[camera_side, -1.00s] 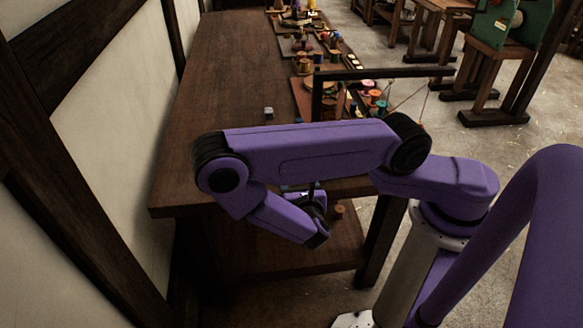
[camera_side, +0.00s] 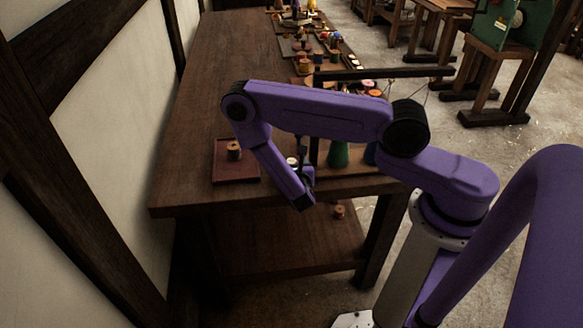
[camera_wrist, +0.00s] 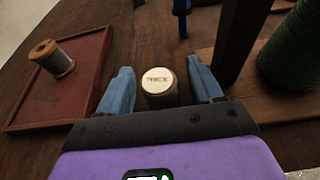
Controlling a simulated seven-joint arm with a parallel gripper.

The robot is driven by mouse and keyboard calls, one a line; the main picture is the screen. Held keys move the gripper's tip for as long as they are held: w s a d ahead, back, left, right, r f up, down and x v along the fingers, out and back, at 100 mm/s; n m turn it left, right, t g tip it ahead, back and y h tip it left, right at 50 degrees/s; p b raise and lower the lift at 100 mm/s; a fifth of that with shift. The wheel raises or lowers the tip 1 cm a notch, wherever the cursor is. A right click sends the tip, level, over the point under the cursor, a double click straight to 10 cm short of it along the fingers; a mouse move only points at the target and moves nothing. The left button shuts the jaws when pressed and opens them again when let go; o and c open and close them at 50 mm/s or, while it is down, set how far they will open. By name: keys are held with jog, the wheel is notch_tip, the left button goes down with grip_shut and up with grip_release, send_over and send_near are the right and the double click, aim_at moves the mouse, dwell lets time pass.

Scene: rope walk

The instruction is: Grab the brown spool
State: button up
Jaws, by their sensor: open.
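A spool (camera_wrist: 160,98) with brown sides and a pale lettered top stands between the fingers of my gripper (camera_wrist: 160,75) in the wrist view. The gripper is open, with a gap on each side of this spool. The side view shows its pale top (camera_side: 292,161) beside my gripper (camera_side: 304,170), near the bench's front edge. Another wooden spool (camera_wrist: 51,58), wound with greyish thread, stands on a dark red tray (camera_wrist: 30,115) to the left. In the side view that spool (camera_side: 233,150) looks brown. I cannot tell which one the task names.
A green thread cone (camera_wrist: 292,52) stands on a wooden board (camera_wrist: 225,60) to the right. A dark post (camera_wrist: 238,40) rises close to the right finger. Several spools (camera_side: 305,64) lie farther back. The bench's left part (camera_side: 195,120) is clear.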

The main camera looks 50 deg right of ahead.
jog(key=shift+w+d+f, duration=0.15)
jog(key=shift+w+d, duration=0.2)
jog(key=c, duration=1)
jog(key=shift+c, duration=0.2)
